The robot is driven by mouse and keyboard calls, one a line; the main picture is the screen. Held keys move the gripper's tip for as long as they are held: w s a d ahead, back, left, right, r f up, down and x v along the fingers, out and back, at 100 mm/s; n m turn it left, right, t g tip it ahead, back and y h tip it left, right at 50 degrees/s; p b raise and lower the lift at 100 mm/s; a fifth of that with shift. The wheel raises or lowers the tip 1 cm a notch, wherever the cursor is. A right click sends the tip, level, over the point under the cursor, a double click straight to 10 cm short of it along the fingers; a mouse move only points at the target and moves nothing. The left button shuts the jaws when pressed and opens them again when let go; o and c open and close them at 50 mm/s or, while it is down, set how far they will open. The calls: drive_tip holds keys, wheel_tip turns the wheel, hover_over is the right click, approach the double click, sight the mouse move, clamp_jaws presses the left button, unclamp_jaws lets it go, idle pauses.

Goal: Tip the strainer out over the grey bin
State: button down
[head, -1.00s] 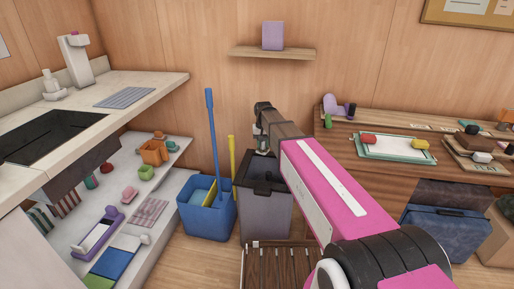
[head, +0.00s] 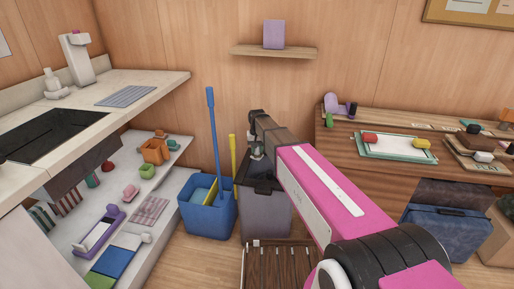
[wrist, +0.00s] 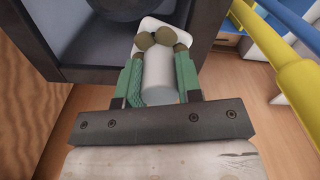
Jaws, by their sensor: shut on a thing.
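The grey bin (head: 265,212) stands on the floor against the back wall, its dark rim partly hidden behind my arm. In the wrist view its rim and dark opening (wrist: 85,65) fill the upper left. My gripper (wrist: 157,39), with green fingers and olive tips, is shut on a pale piece with a grey-white cylinder (wrist: 159,78), which I take to be the strainer. Its far side and any contents are hidden. In the head view my gripper (head: 257,152) is at the bin's back left top; the strainer cannot be made out there.
A blue bucket (head: 207,218) with a blue pole (head: 213,135) and a yellow pole (head: 232,155) stands close left of the bin. A dark slatted crate (head: 280,268) is in front. A counter and low shelf lie left, a wooden cabinet right.

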drive_tip(key=shift+f, duration=0.65)
drive_tip(key=shift+s+r+y, duration=0.1)
drive_tip(key=shift+r+y, duration=0.1)
drive_tip(key=shift+y, duration=0.2)
drive_tip(key=t+y, duration=0.1)
drive_tip(key=r+t+y, duration=0.1)
drive_tip(key=y, duration=0.1)
drive_tip(key=shift+a, duration=0.15)
drive_tip(key=t+y, duration=0.1)
drive_tip(key=r+y, duration=0.1)
drive_tip(key=y, duration=0.1)
drive_tip(key=shift+t, duration=0.4)
drive_tip(key=shift+w+a+r+y, duration=0.1)
drive_tip(key=shift+w+y, duration=0.15)
drive_tip(key=shift+y, duration=0.15)
drive_tip(key=shift+t, duration=0.3)
drive_tip(key=shift+r+t+y, duration=0.25)
drive_tip(key=shift+t+y, duration=0.05)
drive_tip(key=shift+y, duration=0.4)
